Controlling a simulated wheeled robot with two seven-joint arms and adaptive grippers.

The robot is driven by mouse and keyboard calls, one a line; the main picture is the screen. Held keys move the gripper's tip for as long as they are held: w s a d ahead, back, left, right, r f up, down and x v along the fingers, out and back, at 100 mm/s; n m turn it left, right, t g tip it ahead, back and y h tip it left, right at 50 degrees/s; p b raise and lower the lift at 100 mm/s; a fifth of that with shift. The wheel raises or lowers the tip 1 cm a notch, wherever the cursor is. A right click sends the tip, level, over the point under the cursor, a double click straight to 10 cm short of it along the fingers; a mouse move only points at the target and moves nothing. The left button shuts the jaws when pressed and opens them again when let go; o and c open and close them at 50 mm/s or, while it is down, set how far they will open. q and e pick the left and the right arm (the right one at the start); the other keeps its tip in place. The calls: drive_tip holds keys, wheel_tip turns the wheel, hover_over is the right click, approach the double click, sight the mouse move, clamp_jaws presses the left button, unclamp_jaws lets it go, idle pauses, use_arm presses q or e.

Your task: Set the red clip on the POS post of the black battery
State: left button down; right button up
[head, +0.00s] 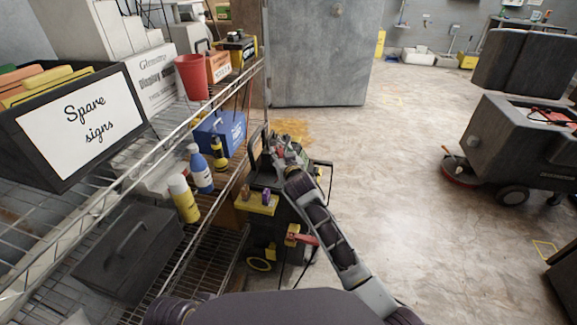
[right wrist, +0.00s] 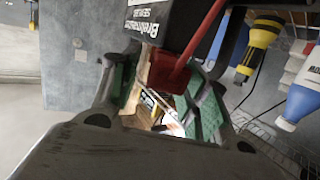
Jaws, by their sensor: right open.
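My right gripper (head: 285,155) reaches over the black and yellow cart. In the right wrist view its green-padded fingers (right wrist: 165,98) are apart. A red piece (right wrist: 188,68), which looks like the red clip, shows at the opening between them; I cannot tell whether it touches a finger. The black battery (right wrist: 158,16), with white lettering, is close beyond the fingers, and the red piece overlaps its edge. The POS post cannot be made out. In the head view, my arm covers much of this area. My left gripper is out of view.
The cart (head: 262,238) stands beside a wire shelf (head: 205,130). The shelf holds a blue bottle (head: 200,170), a yellow bottle (head: 183,198), a flashlight (head: 218,153) and a blue box (head: 221,130). Floor right of the cart is clear up to a floor scrubber (head: 505,140).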

drive_tip(key=v, duration=1.1)
drive_tip(key=shift+s, duration=0.2)
idle(1.2)
